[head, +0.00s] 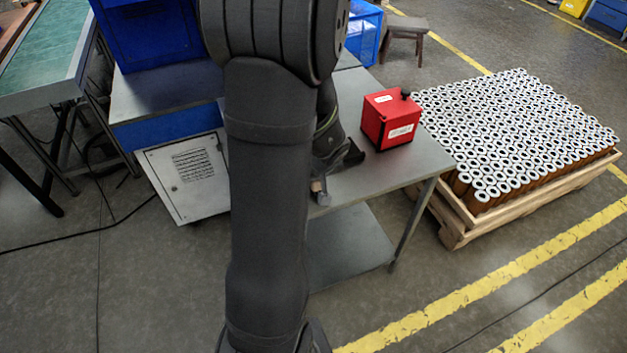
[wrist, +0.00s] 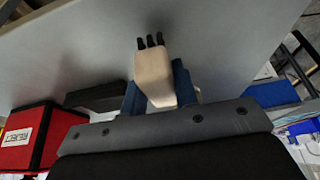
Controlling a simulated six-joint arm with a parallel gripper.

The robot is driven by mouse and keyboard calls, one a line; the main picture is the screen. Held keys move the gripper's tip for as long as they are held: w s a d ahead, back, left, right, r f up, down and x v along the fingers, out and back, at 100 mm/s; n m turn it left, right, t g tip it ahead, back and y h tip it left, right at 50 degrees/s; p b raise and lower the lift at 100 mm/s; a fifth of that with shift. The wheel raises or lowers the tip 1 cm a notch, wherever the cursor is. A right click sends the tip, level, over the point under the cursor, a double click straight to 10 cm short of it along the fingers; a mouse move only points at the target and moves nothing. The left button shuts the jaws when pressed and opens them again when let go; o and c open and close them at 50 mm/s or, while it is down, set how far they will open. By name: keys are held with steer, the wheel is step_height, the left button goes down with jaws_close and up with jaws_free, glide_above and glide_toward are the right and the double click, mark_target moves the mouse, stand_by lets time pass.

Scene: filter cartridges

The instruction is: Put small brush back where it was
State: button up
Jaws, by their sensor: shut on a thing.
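The small brush (wrist: 153,72), with a pale wooden body and short dark bristles, is between the two blue fingers of my gripper (wrist: 159,92) in the wrist view. The fingers are shut on it. The bristles point away from the gripper, toward the grey tabletop (wrist: 70,55). In the head view my gripper is mostly hidden behind my arm; a small part of the brush (head: 323,198) shows near the front edge of the table (head: 415,165). I cannot tell whether the bristles touch the tabletop.
A red box (head: 391,119) stands on the table, right of my gripper; the wrist view shows it at left (wrist: 28,135). A dark object (wrist: 97,97) lies beside it. A pallet of filter cartridges (head: 447,233) stands right of the table. The table's front right is bare.

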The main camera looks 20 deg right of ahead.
steer(key=shift+f, duration=0.6)
steer(key=shift+f, duration=0.15)
steer(key=o, duration=0.9)
steer(key=shift+o, duration=0.2)
steer(key=shift+s+r, duration=0.1)
steer(key=shift+r, duration=0.35)
steer(key=v, duration=1.1)
steer(key=shift+s+r, duration=0.15)
steer(key=shift+s, duration=0.05)
